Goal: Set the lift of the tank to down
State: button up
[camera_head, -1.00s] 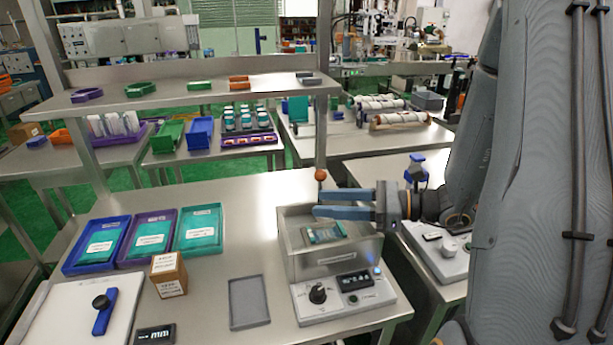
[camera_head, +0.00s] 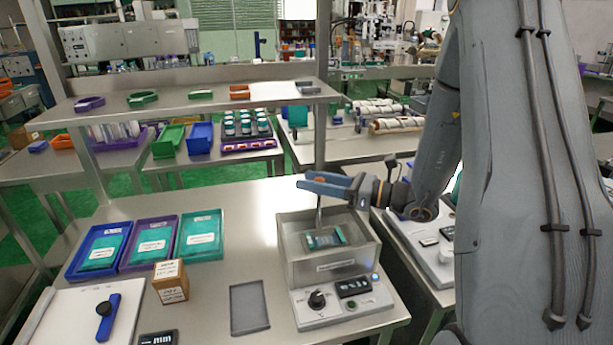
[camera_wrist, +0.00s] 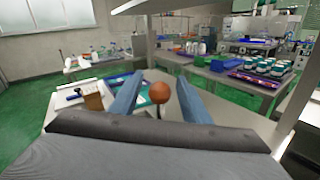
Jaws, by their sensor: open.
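The tank (camera_head: 288,262) is a grey metal box with an open top on the bench. A green-and-white item (camera_head: 326,239) shows inside it. A thin upright rod (camera_head: 319,214) rises at the tank's back. The rod's orange-brown ball knob (camera_wrist: 160,92) shows in the wrist view. My gripper (camera_head: 308,182) is open, with blue fingers, above the back of the tank. In the head view the fingers hide the knob. I cannot tell whether the gripper touches it.
A control panel (camera_head: 327,318) with a black dial and display is at the tank's front. A shelf (camera_head: 200,101) spans the back of the bench.

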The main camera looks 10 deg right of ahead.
jog(key=shift+x, duration=1.2)
grip_shut()
jog(key=shift+f+b, duration=0.7)
jog(key=shift+f, duration=0.85)
jog(key=shift+c, duration=0.4)
grip_release()
jog(key=shift+f, duration=0.1)
jog(key=shift+o, duration=0.4)
jog(key=shift+d, duration=0.1)
